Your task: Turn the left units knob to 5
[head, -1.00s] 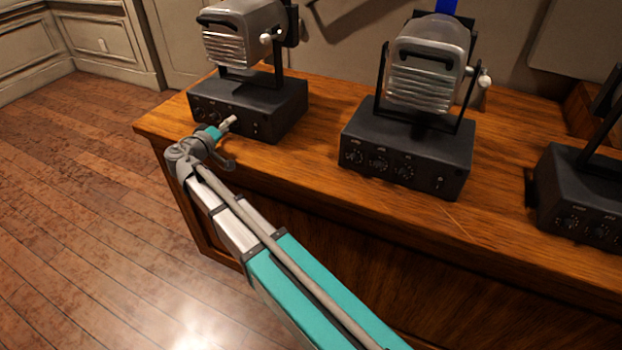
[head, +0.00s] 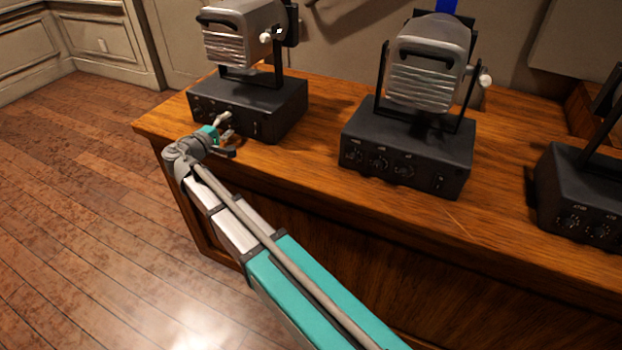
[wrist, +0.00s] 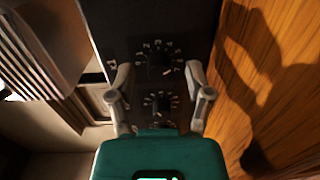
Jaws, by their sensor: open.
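The left black box (head: 275,100) stands at the desk's far left end with a grey louvred lamp-like head above it. Its front has small dial knobs, partly covered by my gripper (head: 228,132) in the head view. In the wrist view, a knob (wrist: 159,62) with a ring of white marks lies between the fingertips of my open gripper (wrist: 159,70). A second knob (wrist: 157,104) is lower, close to the teal gripper body. The fingers stand to either side, apparently not touching the upper knob.
A similar middle box (head: 408,158) with several front knobs stands on the wooden desk (head: 305,165). A third box (head: 580,200) is at the right edge. Bare desk shows between the boxes and beside the left box in the wrist view. Open floor lies left of the desk.

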